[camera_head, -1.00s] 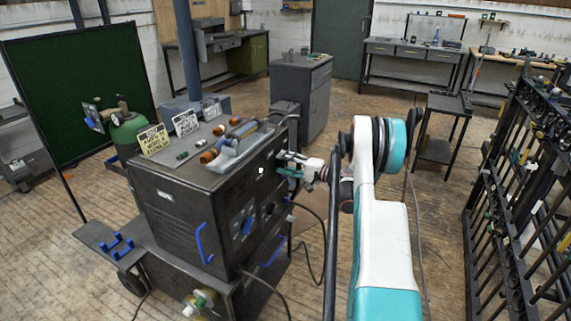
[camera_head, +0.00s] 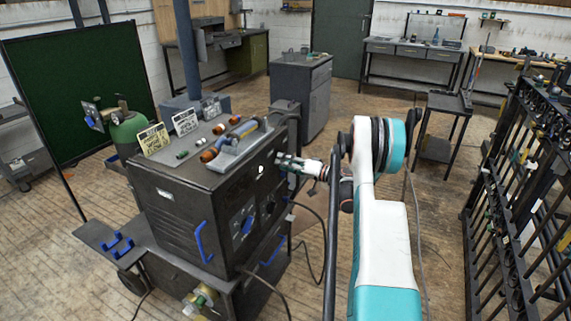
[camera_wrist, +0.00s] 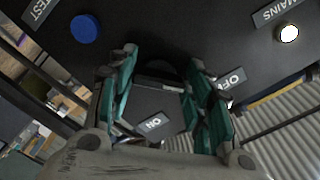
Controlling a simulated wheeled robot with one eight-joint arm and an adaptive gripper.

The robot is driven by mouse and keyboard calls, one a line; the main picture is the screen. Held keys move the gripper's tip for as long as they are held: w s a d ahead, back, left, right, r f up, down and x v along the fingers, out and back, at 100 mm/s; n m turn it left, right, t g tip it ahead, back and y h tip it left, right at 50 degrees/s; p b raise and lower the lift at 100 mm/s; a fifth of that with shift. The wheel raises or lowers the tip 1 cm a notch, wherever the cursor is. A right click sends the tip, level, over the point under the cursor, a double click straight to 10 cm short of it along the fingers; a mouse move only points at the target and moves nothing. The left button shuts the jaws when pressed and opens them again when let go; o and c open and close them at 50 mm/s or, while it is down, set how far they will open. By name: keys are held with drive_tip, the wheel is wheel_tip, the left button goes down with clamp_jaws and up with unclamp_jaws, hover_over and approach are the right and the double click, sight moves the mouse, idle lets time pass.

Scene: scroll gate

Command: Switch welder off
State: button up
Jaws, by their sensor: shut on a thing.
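The welder (camera_head: 168,215) is a dark metal cabinet left of centre in the head view, and my gripper (camera_head: 281,161) is at its right-hand panel. In the wrist view a dark rotary switch (camera_wrist: 162,72) lies between the teal fingers of my gripper (camera_wrist: 165,60), which is shut on it. An ON label (camera_wrist: 153,124) and an OFF label (camera_wrist: 236,78) are beside the switch. The MAINS lamp (camera_wrist: 288,33) glows white. The fingers partly hide the switch, so I cannot tell its exact setting.
A blue TEST button (camera_wrist: 83,28) is on the same panel. Cables (camera_head: 309,245) hang below my gripper. A dark rack (camera_head: 520,190) stands at the right, a grey cabinet (camera_head: 302,95) behind.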

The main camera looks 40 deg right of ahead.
drive_tip(key=shift+o, duration=0.2)
drive_tip(key=shift+f, duration=0.1)
drive_tip(key=o, duration=1)
drive_tip(key=shift+o, duration=0.2)
drive_tip(key=v, duration=1.2)
